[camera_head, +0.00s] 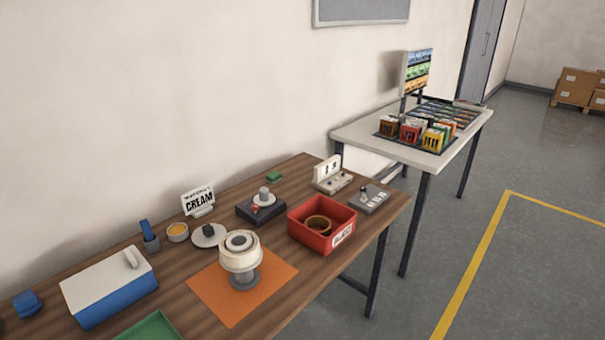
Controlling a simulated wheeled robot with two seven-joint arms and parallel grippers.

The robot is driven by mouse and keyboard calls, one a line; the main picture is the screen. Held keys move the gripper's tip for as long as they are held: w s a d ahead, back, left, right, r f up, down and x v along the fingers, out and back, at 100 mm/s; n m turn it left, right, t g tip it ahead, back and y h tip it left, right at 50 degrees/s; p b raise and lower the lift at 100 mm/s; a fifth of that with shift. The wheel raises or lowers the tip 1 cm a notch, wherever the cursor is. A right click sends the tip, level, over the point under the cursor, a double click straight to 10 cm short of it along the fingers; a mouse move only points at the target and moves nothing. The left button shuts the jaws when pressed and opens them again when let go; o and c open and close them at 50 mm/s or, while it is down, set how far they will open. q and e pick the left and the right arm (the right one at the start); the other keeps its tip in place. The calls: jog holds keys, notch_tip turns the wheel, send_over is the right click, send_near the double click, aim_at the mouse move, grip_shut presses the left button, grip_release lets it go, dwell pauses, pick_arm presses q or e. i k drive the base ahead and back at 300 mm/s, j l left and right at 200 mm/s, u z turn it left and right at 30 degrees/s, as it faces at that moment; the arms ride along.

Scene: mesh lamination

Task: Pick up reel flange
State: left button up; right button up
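No part is clearly marked as the reel flange. A round white disc with a dark knob (209,235) lies flat on the wooden table (85,258), left of the orange mat (230,306), and may be it. A white round reel-like piece (240,258) with a grey ring on top sits on a grey pedestal (245,280) on the mat. A smaller white disc with a grey knob (263,198) rests on a dark box (248,213) behind. Neither of my grippers shows in this view.
A red bin (308,237) holding brown rings (318,224) stands right of the mat. A blue box with a white lid (112,286) and a green tray (150,329) are at front left. A second white table (370,134) holds colourful packets.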

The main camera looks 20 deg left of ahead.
aim_at(209, 236)
jog(key=u, duration=1.25)
